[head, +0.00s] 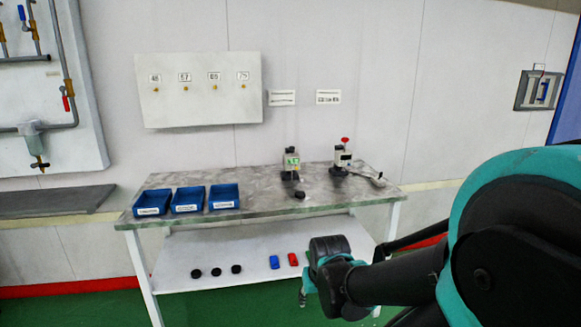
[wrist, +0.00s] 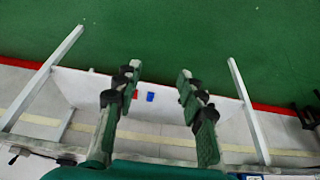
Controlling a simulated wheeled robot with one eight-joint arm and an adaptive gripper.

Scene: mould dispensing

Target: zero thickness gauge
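A small device with a lit green display (head: 291,162), which looks like the thickness gauge, stands on the table top (head: 260,190) in the head view. A black round piece (head: 299,194) lies just in front of it. In the head view the arm's end is in front of the table, below the top's level and apart from the gauge. The display's reading is too small to read surely.
Three blue bins (head: 188,199) stand on the table's left. The lower shelf (head: 200,254) holds three black discs (head: 216,272), a blue block (head: 274,262) and a red block (head: 293,259). A numbered white panel (head: 199,105) hangs behind. Green floor (wrist: 200,40) is open in front.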

